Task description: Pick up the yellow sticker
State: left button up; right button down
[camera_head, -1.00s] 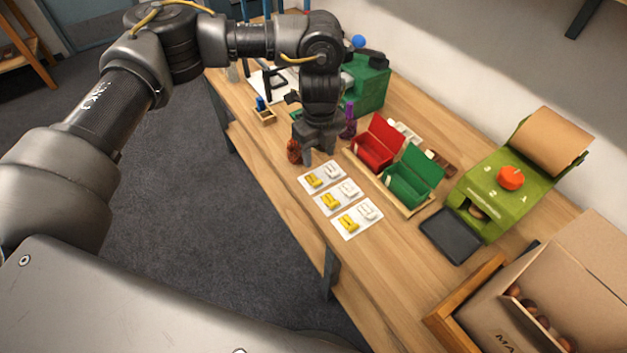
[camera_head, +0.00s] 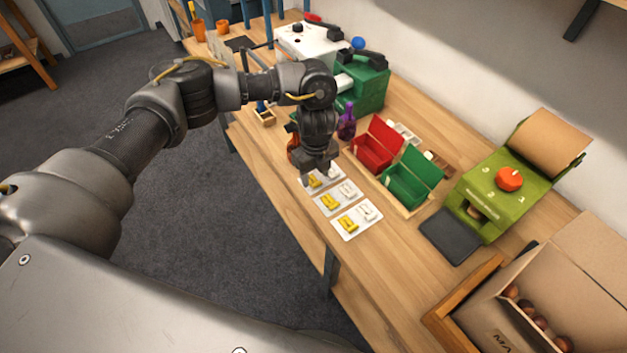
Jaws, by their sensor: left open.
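Three white cards lie in a row on the wooden table, each with a yellow sticker and a white piece. The near yellow sticker (camera_head: 348,223) and the middle yellow sticker (camera_head: 329,202) show clearly. The far yellow sticker (camera_head: 314,182) is partly hidden by my left gripper (camera_head: 318,178). My left gripper is open, points down and is over the far card, with nothing seen in it. I cannot tell its exact height above the card. My right gripper is not in view.
An open red box (camera_head: 375,146) and an open green box (camera_head: 412,178) stand right of the cards. A purple bottle (camera_head: 346,122) and an orange-brown bottle (camera_head: 292,148) are close to my left gripper. A green machine (camera_head: 503,190), dark tray (camera_head: 450,236) and chestnut carton (camera_head: 570,285) stand further right.

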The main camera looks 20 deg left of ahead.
pick_arm(q)
notch_tip(320, 180, down, 2)
jog(key=c, duration=1.1)
grip_shut()
